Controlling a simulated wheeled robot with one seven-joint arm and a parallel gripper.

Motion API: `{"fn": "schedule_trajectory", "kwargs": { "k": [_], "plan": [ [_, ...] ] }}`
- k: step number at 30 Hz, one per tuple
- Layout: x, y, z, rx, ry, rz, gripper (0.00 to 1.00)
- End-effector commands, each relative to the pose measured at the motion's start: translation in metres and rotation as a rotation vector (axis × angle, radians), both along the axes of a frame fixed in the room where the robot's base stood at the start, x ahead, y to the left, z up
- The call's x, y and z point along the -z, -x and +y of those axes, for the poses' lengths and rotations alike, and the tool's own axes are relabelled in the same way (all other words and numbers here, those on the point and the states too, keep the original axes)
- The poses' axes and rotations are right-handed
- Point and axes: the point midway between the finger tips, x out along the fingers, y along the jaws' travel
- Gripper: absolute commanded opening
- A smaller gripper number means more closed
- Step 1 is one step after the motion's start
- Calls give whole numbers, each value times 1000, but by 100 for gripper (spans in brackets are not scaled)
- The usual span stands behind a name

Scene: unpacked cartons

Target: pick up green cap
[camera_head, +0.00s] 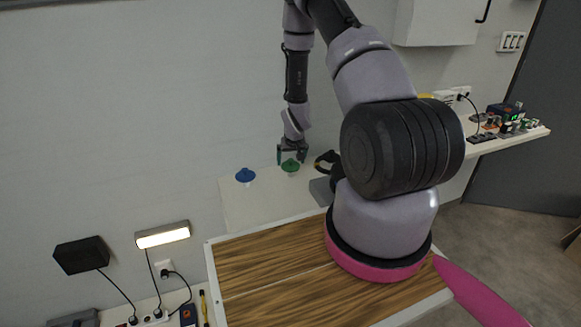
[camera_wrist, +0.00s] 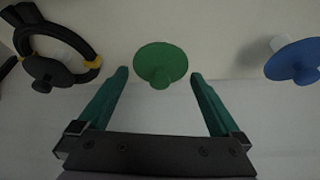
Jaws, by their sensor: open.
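The green cap (camera_head: 290,165) is a round disc with a small knob, on the pale surface beside the wall. In the wrist view the green cap (camera_wrist: 160,64) lies between and just beyond the tips of my gripper's two green fingers. My gripper (camera_wrist: 160,75) is open and empty, with a gap on both sides of the cap. In the head view my gripper (camera_head: 292,154) hangs right above the cap, with its fingers pointing down.
A blue cap (camera_head: 245,175) sits left of the green one; it also shows in the wrist view (camera_wrist: 295,62). A black ring-shaped object with yellow bands (camera_wrist: 60,55) lies on the other side. A wooden-topped table (camera_head: 270,260) stands in front.

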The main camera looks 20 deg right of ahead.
Motion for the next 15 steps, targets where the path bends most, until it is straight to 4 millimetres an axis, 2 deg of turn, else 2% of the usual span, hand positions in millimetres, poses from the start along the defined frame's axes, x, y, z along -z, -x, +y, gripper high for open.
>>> {"fn": "schedule_trajectory", "kwargs": {
  "k": [3,11,15],
  "plan": [
    [11,-5,-1,0,0,0,100],
    [13,-6,-1,0,0,0,100],
    [13,-6,-1,0,0,0,46]
  ]
}}
